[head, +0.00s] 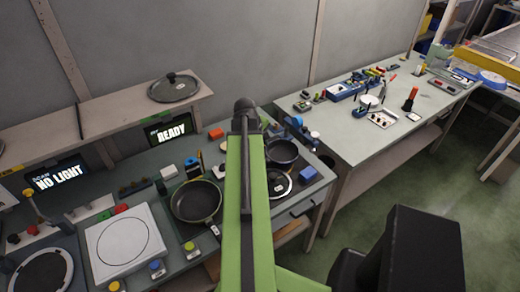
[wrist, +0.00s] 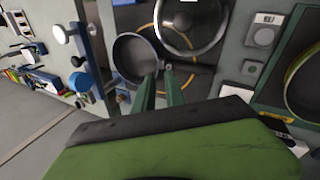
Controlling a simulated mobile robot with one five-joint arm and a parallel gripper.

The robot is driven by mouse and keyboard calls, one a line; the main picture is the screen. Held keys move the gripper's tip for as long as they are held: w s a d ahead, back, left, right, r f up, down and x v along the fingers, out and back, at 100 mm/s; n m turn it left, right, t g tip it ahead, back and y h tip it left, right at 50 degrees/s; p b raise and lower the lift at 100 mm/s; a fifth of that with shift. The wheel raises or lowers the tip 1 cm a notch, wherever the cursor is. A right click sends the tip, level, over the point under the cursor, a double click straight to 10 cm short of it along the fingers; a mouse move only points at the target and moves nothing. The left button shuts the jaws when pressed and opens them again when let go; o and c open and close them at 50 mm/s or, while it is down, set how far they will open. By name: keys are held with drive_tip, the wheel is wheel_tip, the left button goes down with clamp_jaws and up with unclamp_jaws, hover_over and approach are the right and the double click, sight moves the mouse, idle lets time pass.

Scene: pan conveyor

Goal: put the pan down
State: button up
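A small dark pan (head: 283,150) shows just right of my raised arm in the head view, its handle side hidden behind the arm. In the wrist view the pan (wrist: 134,54) lies at the tips of my gripper (wrist: 158,78). The pan looks upright and overlaps a dark round place with a yellow ring (wrist: 157,15). Its height above the bench is hard to tell. The head view hides my fingers.
A glass lid (head: 279,184) lies beside the small pan; the wrist view shows it too (wrist: 218,33). A larger pan (head: 196,201) sits left of my arm, beside a white square plate (head: 125,240). Another lid (head: 174,87) rests on the shelf. A blue block (head: 307,174) stands near the bench edge.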

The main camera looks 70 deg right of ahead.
drive_tip(key=d, duration=0.1)
drive_tip(key=b, duration=1.1)
hover_over(273, 161)
drive_tip(key=a, duration=0.2)
drive_tip(key=f, duration=1.1)
drive_tip(key=shift+w+a, duration=0.1)
drive_tip(key=shift+w, duration=0.2)
drive_tip(key=shift+s+f+b, duration=0.1)
drive_tip(key=shift+f+b, duration=0.1)
drive_tip(key=shift+b, duration=0.15)
drive_tip(key=shift+r, duration=0.15)
drive_tip(key=b+x, duration=0.4)
drive_tip(key=x, duration=0.1)
drive_tip(key=shift+s+b, duration=0.1)
drive_tip(key=shift+b, duration=0.3)
clamp_jaws()
